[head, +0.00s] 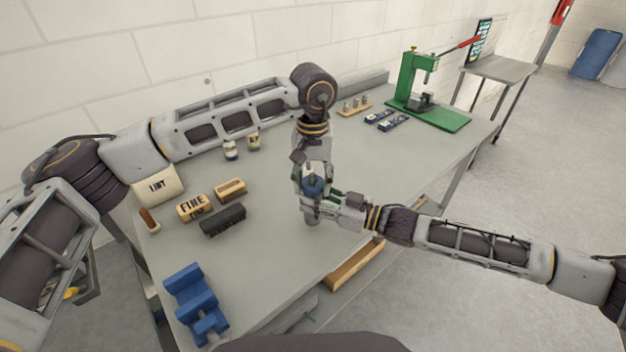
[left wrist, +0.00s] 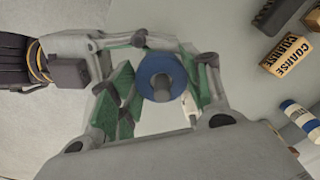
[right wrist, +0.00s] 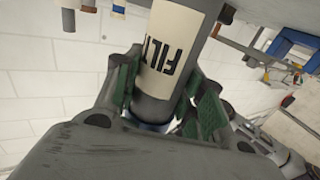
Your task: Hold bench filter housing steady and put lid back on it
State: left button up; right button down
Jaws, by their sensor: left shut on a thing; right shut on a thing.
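The filter housing is a grey cylinder with a cream label reading "FILT" in the right wrist view (right wrist: 168,45). In the head view the grey housing (head: 311,216) stands upright at the bench's near right edge. My right gripper (right wrist: 163,98) is shut around it from the side. The blue round lid (head: 313,186) with a grey knob is at the housing's top. My left gripper (head: 312,178) reaches down from above and is shut on the lid, which also shows between its green pads in the left wrist view (left wrist: 158,66). The lid-to-housing contact is hidden, so I cannot tell if it is seated.
The grey bench (head: 275,235) has clear room around the housing. Sanding blocks (head: 194,207), a dark brush-like block (head: 222,220) and a blue stand (head: 193,302) lie to the left. A green press (head: 428,95) stands at the far right. An open wooden drawer (head: 355,268) sticks out below.

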pick_arm(q)
jog(key=m, duration=0.5)
jog(key=shift+a+m, duration=0.15)
jog(key=shift+m, duration=0.15)
jog(key=m, duration=0.4)
jog(key=shift+w+m, duration=0.15)
jog(key=shift+m, duration=0.25)
jog(key=o, duration=0.8)
jog(key=shift+c, duration=0.2)
jog(key=shift+r, duration=0.15)
jog(key=shift+r, duration=2.1)
jog(key=shift+r, duration=0.15)
